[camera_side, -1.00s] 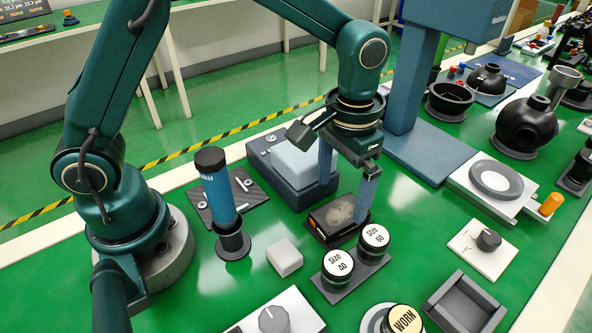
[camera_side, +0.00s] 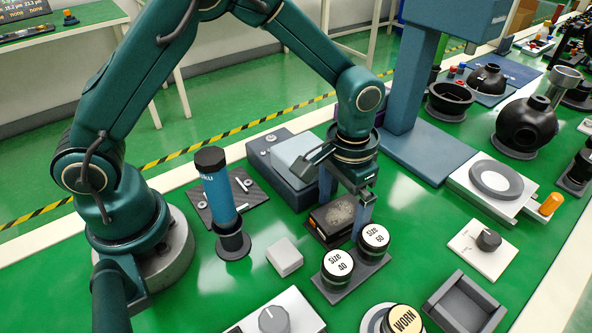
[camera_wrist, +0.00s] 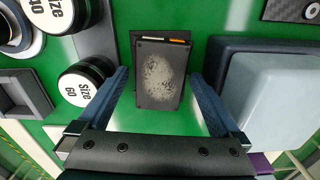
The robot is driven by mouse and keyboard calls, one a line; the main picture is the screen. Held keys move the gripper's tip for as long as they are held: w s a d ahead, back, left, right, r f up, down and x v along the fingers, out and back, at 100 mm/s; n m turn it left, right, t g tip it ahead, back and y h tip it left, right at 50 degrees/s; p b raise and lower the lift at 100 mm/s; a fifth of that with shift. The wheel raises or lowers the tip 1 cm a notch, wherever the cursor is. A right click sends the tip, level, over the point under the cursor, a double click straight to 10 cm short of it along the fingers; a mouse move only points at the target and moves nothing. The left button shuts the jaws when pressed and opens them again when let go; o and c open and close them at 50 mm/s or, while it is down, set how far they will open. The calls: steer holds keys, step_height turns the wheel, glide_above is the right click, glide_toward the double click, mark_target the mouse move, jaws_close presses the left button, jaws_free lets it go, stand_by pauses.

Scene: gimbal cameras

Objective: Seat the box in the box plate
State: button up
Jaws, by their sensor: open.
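The dark box (camera_side: 333,217) has a pale, speckled round patch on top and a little orange at one edge in the wrist view (camera_wrist: 158,78). It lies on the green bench, with a dark rim or base showing past one edge. An empty, dark grey square tray (camera_side: 490,300), likely the box plate, lies at the front right; part of it shows at the left in the wrist view (camera_wrist: 38,103). My gripper (camera_side: 345,207) is open above the box. In the wrist view its blue fingers (camera_wrist: 160,76) are on either side of the box, with gaps.
Two size-marked black jars (camera_side: 338,264) on a holder stand close in front of the box. A blue-grey block fixture (camera_side: 293,185) is close behind it. A small white block (camera_side: 284,257) and a blue cylinder (camera_side: 216,190) stand left. A blue column (camera_side: 405,95) rises behind right.

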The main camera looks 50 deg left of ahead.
steer(key=shift+f, duration=0.15)
steer(key=c, duration=1.5)
